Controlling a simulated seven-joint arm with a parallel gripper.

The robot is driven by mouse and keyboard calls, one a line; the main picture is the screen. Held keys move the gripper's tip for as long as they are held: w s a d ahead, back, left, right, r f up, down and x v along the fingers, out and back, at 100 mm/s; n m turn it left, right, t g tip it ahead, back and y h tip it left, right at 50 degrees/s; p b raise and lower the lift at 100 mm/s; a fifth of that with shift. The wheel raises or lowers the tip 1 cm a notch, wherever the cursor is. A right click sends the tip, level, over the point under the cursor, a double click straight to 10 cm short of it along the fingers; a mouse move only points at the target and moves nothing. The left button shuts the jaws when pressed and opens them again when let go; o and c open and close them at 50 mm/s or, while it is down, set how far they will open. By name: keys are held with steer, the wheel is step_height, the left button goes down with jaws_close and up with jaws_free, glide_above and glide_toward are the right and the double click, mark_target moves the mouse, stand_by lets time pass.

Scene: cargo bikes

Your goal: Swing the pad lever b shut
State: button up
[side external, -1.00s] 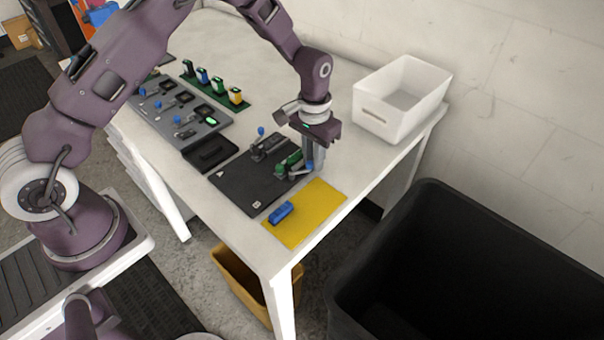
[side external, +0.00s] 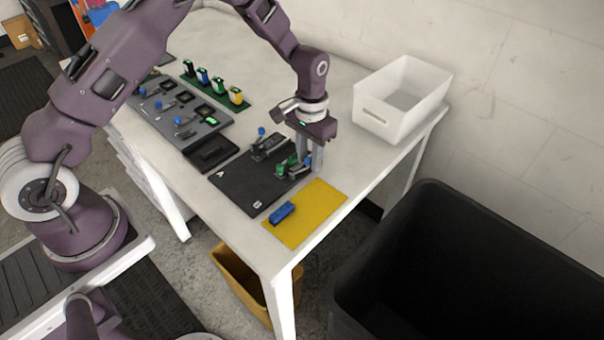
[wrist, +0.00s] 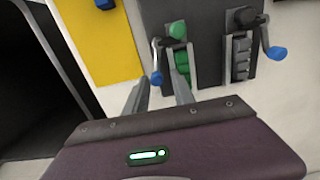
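Pad lever b (side external: 308,161) is on the dark board (side external: 240,184), at the station nearer the yellow mat and in line with the mark B. It has a metal arm and a blue knob, also seen in the wrist view (wrist: 157,78). A green block (wrist: 181,66) with a round green knob (wrist: 178,30) sits beside the lever arm. My gripper (side external: 310,168) points down at this station. In the wrist view my fingers (wrist: 158,84) are apart, one on each side of the blue knob; contact is unclear. The lever stands out to the side of the block.
The other station's lever (wrist: 276,52) stands to the right in the wrist view. A yellow mat (side external: 310,222) holds a blue block (side external: 282,213). A white bin (side external: 372,116) is at the back right. A grey panel (side external: 190,130) and green rack (side external: 213,90) are to the left.

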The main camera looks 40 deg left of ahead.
steer(key=shift+f, duration=0.1)
step_height(320, 180, up, 8)
stand_by(0.8)
step_height(320, 180, up, 11)
steer(key=t, duration=0.1)
glide_above(294, 174)
steer(key=s+r+t, duration=0.2)
steer(key=s+r, duration=0.7)
steer(key=s+a+t, duration=0.1)
steer(key=s+t, duration=0.1)
steer(key=s, duration=1.4)
steer(key=shift+s+a+r+t, duration=0.2)
steer(key=shift+s+r+t, duration=0.05)
steer(key=shift+r+t, duration=0.05)
stand_by(1.8)
